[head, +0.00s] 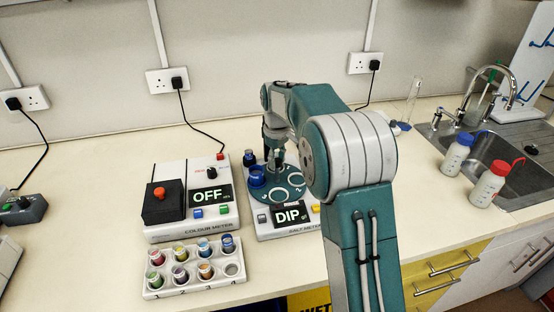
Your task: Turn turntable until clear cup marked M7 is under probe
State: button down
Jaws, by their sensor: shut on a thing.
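The teal turntable (291,182) sits on the white salt meter (261,231), whose display reads DIP. A blue cup (257,177) stands at the turntable's left side. Pale round ring-like places show on its front and right. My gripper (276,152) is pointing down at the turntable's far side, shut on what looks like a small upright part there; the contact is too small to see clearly. My arm hides the turntable's right edge. I cannot make out the mark M7, the clear cup, or the probe for sure.
The colour meter (171,175), reading OFF, stands left, with a white rack (151,293) of coloured vials in front. A dark-capped item (249,157) is behind the turntable's left side. Two bottles (457,155) (489,184) stand by the sink (520,165).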

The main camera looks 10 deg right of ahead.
jog(key=shift+f+n, duration=0.2)
jog(key=shift+n, duration=0.7)
jog(key=shift+c, duration=1.7)
grip_release()
jog(key=shift+w+a, duration=0.1)
jog(key=shift+r, duration=0.1)
notch_tip(320, 180, up, 12)
